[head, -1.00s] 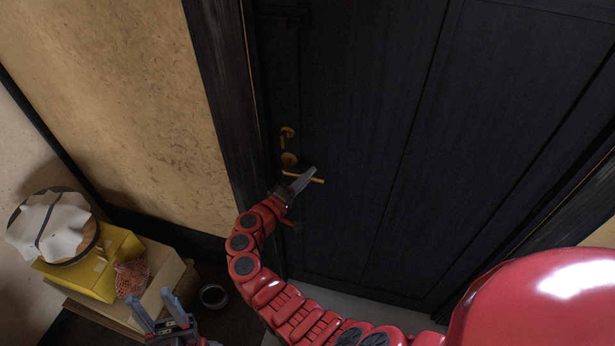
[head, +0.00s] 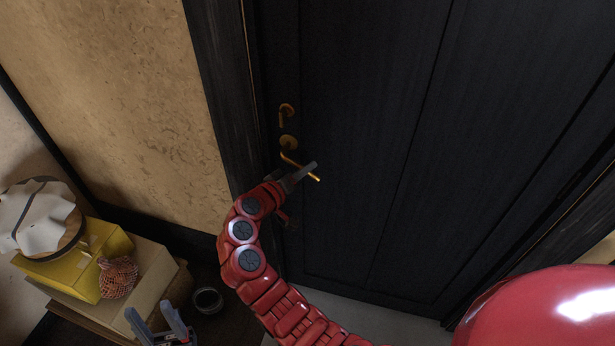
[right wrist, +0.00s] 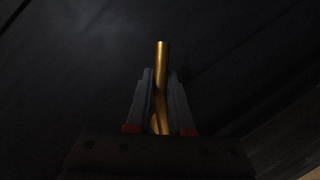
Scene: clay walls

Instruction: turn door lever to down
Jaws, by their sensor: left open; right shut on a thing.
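The brass door lever (head: 291,159) is on the dark door (head: 375,130), near its left edge. It slopes down to the right from its round plate. My right gripper (head: 309,170) is shut on the lever's outer part, and the tip of the lever sticks out past it. In the right wrist view the brass lever (right wrist: 162,62) stands between the two grey fingers (right wrist: 160,100). My left gripper (head: 155,322) is open and empty at the bottom left, its fingers apart.
A second brass fitting (head: 286,111) is on the door above the lever. At the left, a yellow box (head: 82,276) with a cloth-covered round thing on it and a reddish knobbly object (head: 118,277) rest on a cardboard box (head: 150,275). A dark round bowl (head: 208,300) is beside them.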

